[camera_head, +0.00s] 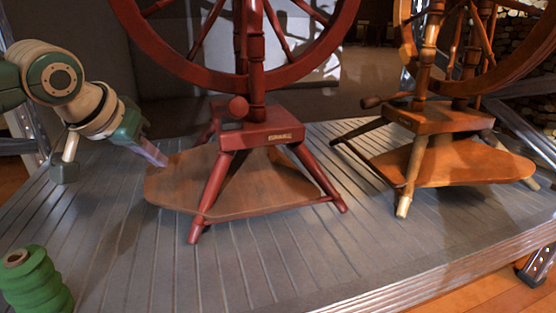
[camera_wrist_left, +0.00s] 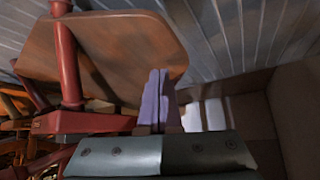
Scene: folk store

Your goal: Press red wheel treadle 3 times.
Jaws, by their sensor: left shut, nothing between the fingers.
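The red spinning wheel (camera_head: 262,136) stands on a grey slatted platform. Its treadle (camera_head: 225,190) is a broad flat brown board low between the red legs. The treadle also fills the upper left of the left wrist view (camera_wrist_left: 110,45). My left gripper (camera_head: 160,160) is shut and empty, its pale purple fingers at the treadle's left end, pointing down and right. In the left wrist view the fingertips (camera_wrist_left: 158,74) overlap the treadle's edge; I cannot tell whether they touch it. My right gripper is not in view.
A second, orange-brown spinning wheel (camera_head: 435,118) with its own treadle (camera_head: 455,165) stands to the right. A green thread spool (camera_head: 36,285) is at the front left. The grey platform (camera_head: 300,265) is clear in front of the red wheel.

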